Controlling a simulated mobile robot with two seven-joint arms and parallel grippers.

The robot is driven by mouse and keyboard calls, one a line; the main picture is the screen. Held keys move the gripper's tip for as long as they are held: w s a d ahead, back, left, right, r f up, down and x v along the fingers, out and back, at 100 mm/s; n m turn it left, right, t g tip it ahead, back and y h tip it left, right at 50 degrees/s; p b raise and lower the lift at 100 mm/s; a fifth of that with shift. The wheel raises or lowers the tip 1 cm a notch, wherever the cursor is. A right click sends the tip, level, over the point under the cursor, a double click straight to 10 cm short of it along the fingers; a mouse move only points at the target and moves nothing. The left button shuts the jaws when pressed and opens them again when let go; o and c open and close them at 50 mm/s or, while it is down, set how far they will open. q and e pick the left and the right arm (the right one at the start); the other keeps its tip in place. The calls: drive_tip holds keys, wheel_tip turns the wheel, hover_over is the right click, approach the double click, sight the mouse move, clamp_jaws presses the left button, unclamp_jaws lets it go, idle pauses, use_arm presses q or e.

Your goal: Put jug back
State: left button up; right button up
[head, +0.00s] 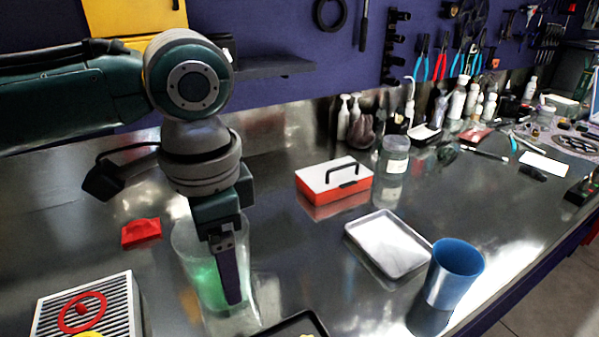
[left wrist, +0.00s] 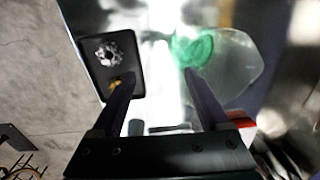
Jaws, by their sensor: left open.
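A clear jug (head: 185,245) with green liquid in it stands on the metal bench in the head view. It also shows in the left wrist view (left wrist: 238,62), at the upper right. My left gripper (head: 230,292) points down at the jug, overlapping its right side in the head view. Its fingers (left wrist: 160,85) are apart with nothing held between them. In the left wrist view the right finger's tip is at the green part of the jug; I cannot tell whether it touches. My right gripper is not in view.
A black tray (head: 268,333) lies just right of the jug; the left wrist view shows a gear (left wrist: 112,52) in it. A red item (head: 141,232), slatted box (head: 125,310), red toolbox (head: 322,195), white tray (head: 365,238) and blue cup (head: 452,275) stand around.

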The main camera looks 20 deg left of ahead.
use_arm(q)
wheel_tip(320, 180, up, 10)
drive_tip(key=s+d+f+n+t+h, duration=0.2)
drive_tip(key=s+d+f+h, duration=0.1)
drive_tip(key=s+d+f, duration=0.55)
drive_tip(key=s+a+n+t+y, duration=0.1)
drive_tip(key=s+a+n+y, duration=0.1)
drive_tip(key=s+a+n, duration=0.2)
drive_tip(key=s+a, duration=0.3)
drive_tip(key=s, duration=0.1)
drive_tip(key=shift+a+f+p, duration=0.25)
drive_tip(key=shift+f+p, duration=0.05)
drive_tip(key=shift+n, duration=0.3)
